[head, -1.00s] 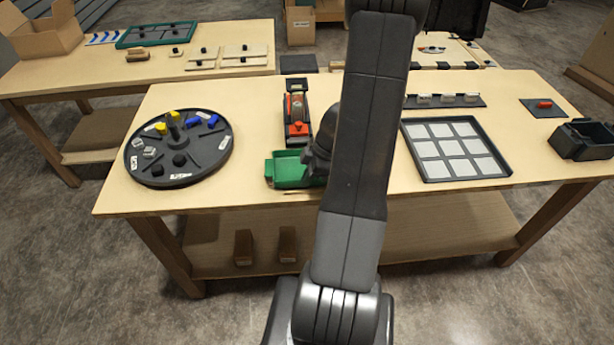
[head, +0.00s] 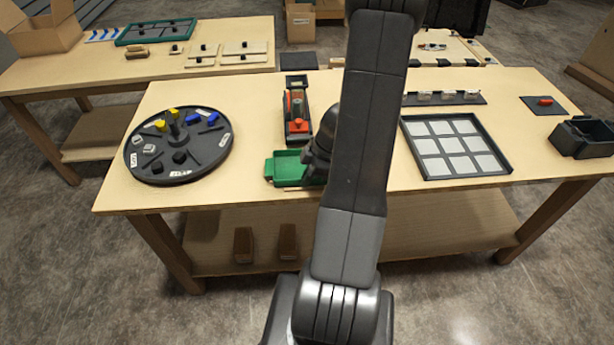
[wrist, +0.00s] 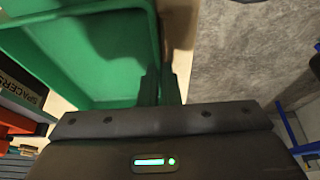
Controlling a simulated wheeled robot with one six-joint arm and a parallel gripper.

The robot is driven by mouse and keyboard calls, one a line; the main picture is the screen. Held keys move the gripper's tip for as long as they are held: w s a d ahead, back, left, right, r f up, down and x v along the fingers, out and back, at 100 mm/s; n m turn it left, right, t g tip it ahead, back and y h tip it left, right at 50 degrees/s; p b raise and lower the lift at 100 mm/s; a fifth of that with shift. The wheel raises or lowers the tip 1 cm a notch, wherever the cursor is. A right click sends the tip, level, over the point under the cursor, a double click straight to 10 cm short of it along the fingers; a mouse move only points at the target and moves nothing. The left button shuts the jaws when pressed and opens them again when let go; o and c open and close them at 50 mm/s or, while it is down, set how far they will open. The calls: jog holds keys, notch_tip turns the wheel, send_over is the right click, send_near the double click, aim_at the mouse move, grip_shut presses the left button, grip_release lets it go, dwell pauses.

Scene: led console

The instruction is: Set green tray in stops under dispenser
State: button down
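The green tray (head: 284,168) sits at the front edge of the workbench in the head view, just in front of the dispenser (head: 297,118), a dark frame with orange parts. My arm covers the tray's right end. In the wrist view the tray (wrist: 95,55) fills the upper left, and its inside looks empty. My gripper (wrist: 160,85) has its two fingers close together on the tray's right wall and appears shut on it. The dispenser's side, marked SPACERS (wrist: 22,84), shows at the left edge of the wrist view. The stops cannot be made out.
A round dark turntable (head: 137,164) with small coloured parts stands left of the dispenser. A gridded tray (head: 508,172) lies right of my arm, with a dark bin (head: 585,138) at the far right. Bare bench top lies between turntable and green tray.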

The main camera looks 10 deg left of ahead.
jog(key=c, duration=1.6)
grip_release()
jog(key=shift+o, duration=0.2)
jog(key=p+v, duration=0.1)
jog(key=v, duration=1.2)
jog(key=shift+d+r, duration=0.2)
jog(key=shift+r, duration=0.15)
jog(key=shift+f, duration=0.1)
jog(key=b+x, duration=0.1)
jog(key=x, duration=1.2)
jog(key=shift+a+f, duration=0.2)
jog(key=shift+f, duration=0.05)
jog(key=shift+r, duration=0.15)
